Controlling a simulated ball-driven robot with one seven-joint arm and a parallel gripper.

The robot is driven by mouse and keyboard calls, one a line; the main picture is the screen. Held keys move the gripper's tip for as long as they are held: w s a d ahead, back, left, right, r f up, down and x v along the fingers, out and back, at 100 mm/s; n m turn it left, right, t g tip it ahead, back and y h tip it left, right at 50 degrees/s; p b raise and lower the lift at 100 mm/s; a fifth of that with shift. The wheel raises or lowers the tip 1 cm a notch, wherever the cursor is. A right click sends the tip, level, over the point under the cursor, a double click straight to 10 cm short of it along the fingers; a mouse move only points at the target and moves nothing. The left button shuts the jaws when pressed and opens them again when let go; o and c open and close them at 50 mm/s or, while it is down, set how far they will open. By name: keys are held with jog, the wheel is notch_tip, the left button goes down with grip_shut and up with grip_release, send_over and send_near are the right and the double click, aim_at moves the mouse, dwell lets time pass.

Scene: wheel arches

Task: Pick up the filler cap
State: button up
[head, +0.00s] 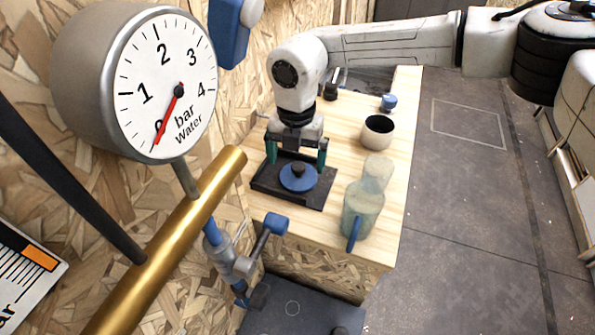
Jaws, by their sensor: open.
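A round blue cap with a dark knob on top, which looks like the filler cap (297,181), lies in a shallow black tray (316,200) on the wooden bench. My gripper (297,158) points down over it with its two green-tipped fingers spread apart. The fingers appear to be above the cap, one to each side of the knob. Nothing is held between them. From this single view I cannot tell the exact height of the fingertips over the cap.
A white, dark-inside bowl (377,132) and a small blue-topped item (388,103) stand farther back. A pressure gauge (165,85) and brass pipe (170,245) fill the left foreground.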

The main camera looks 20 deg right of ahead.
aim_at(297, 168)
jog(key=shift+s+d+f+p, duration=0.1)
jog(key=shift+f+p, duration=0.3)
jog(key=shift+f, duration=1.9)
jog(key=c, duration=0.6)
jog(key=shift+r, duration=0.1)
jog(key=shift+c, duration=0.2)
